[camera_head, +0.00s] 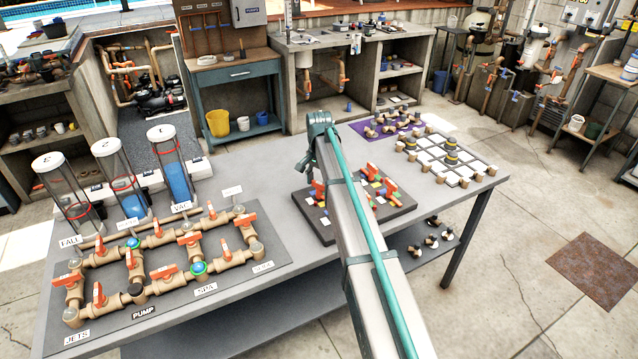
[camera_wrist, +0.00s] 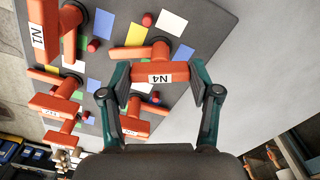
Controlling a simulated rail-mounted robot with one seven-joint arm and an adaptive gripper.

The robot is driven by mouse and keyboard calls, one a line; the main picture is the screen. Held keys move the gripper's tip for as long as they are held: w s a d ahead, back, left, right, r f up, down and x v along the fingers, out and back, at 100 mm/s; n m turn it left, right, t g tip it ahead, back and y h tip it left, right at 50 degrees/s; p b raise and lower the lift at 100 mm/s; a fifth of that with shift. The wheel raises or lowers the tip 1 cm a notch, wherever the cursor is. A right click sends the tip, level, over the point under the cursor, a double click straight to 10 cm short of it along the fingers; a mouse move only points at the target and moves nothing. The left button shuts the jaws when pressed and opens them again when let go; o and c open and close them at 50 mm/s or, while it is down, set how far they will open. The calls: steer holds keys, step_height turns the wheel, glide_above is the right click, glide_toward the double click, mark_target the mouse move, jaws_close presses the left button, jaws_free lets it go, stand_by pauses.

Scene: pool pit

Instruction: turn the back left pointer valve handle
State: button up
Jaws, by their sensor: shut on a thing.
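The pointer valve board (camera_head: 395,210) is a dark slab on the grey table, with several orange handles and small coloured squares. In the wrist view, an orange handle labelled N4 (camera_wrist: 161,78) lies between the two teal fingers of my gripper (camera_wrist: 160,84). The fingers are closed on its two ends. In the head view, my arm reaches over the board's back left part, and my gripper (camera_head: 307,165) is partly hidden by the wrist. An orange handle (camera_head: 319,188) shows just below it. Other handles labelled N, such as N1 (camera_wrist: 38,35), stand on the board's left side in the wrist view.
The pipe assembly (camera_head: 165,260) with orange valves and three clear cylinders (camera_head: 120,175) stands left on the table. A purple mat (camera_head: 385,126) with fittings and a grid of tiles (camera_head: 450,160) lie behind and right of the board.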

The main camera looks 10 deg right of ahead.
steer(key=n, duration=0.7)
steer(key=shift+b, duration=0.35)
steer(key=n, duration=0.8)
steer(key=shift+n, duration=0.3)
steer(key=n, duration=0.3)
steer(key=shift+n+b, duration=0.3)
steer(key=n, duration=0.3)
steer(key=shift+n, duration=0.3)
steer(key=n, duration=0.3)
steer(key=shift+n, duration=0.3)
steer(key=n, duration=0.4)
